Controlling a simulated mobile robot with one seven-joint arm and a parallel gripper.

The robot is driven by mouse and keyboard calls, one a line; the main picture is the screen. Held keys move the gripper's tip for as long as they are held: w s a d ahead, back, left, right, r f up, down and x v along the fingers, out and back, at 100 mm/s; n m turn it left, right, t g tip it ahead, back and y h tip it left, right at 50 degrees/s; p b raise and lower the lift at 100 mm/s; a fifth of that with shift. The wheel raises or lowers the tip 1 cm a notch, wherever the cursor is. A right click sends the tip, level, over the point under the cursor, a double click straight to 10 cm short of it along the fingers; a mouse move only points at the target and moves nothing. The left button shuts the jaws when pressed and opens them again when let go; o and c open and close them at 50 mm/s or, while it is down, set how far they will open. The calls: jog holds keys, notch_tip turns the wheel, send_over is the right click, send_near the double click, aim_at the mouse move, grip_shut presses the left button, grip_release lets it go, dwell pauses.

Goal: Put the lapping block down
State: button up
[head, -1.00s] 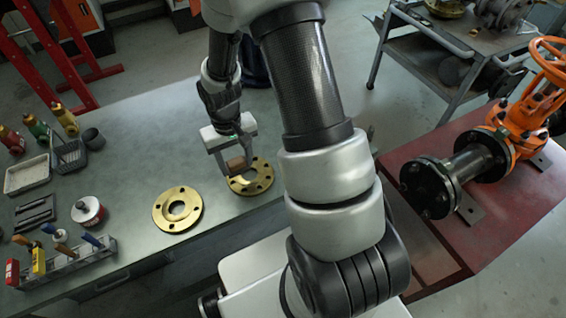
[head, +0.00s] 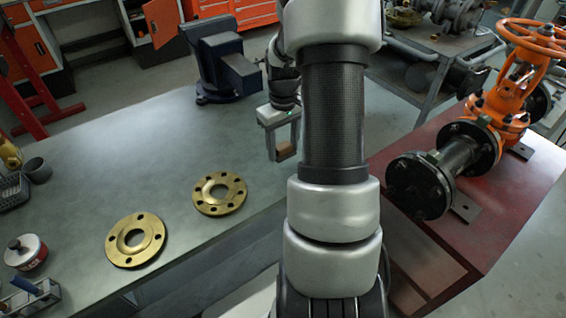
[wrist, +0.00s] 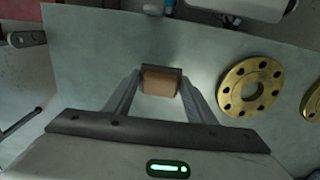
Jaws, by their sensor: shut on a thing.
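The lapping block (head: 284,150) is a small tan-brown block. My gripper (head: 281,153) is shut on it, above the right part of the grey bench. In the wrist view the block (wrist: 160,82) sits between the two fingertips, with a darker strip along its far edge. I cannot tell exactly how far it is above the bench top. The grey bench (head: 110,150) has clear surface left of my gripper. Part of the bench behind my arm is hidden.
Two brass flanges lie flat on the bench, one nearer my gripper (head: 236,203) and one farther left (head: 117,252). A dark vise (head: 228,75) stands behind my gripper. A red-topped bench (head: 500,210) with an orange gate valve (head: 490,105) is at the right.

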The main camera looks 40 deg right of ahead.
aim_at(282, 168)
jog(key=shift+f+b, duration=0.3)
jog(key=shift+f, duration=2.1)
jog(key=shift+f, duration=0.3)
jog(key=o, duration=1.2)
jog(key=shift+s+a, duration=0.1)
jog(key=shift+a, duration=0.05)
jog(key=shift+a+f, duration=0.15)
jog(key=shift+a, duration=0.05)
jog(key=r, duration=0.4)
jog(key=r+p, duration=0.1)
jog(key=r, duration=0.8)
jog(key=shift+d+p, duration=0.3)
jog(key=shift+p, duration=0.05)
